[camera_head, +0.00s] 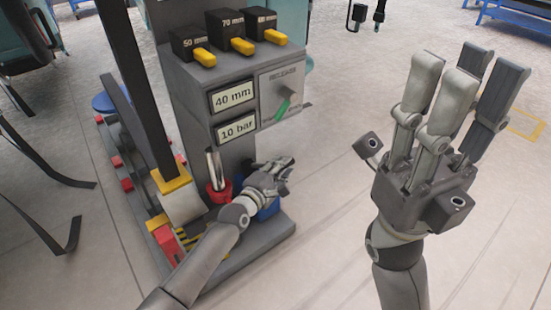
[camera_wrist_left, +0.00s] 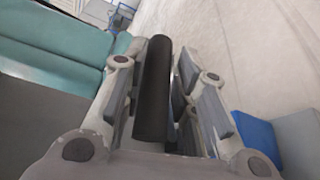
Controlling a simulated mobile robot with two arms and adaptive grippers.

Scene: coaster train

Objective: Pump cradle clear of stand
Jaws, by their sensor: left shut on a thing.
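The grey stand (camera_head: 205,118) has a "40 mm" plate, a "10 bar" plate and a RELEASE panel with a green mark (camera_head: 284,97). A shiny metal rod (camera_head: 213,168) rises from a red socket (camera_head: 220,192) at its foot. My left gripper (camera_head: 283,170) is low beside the stand, just right of the red socket. In the left wrist view its fingers are shut on a dark round handle (camera_wrist_left: 155,85); the head view hides this grip behind the hand. My right gripper (camera_head: 462,78) is open and empty, fingers pointing up, right of the stand. I cannot make out the cradle clearly.
A tall black post (camera_head: 137,90) stands on a yellow block (camera_head: 172,181) left of the stand. Yellow-tipped blocks (camera_head: 243,45) top the stand. Red blocks (camera_head: 127,184) line a grey rail. Teal seats (camera_wrist_left: 55,50) are close by in the left wrist view.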

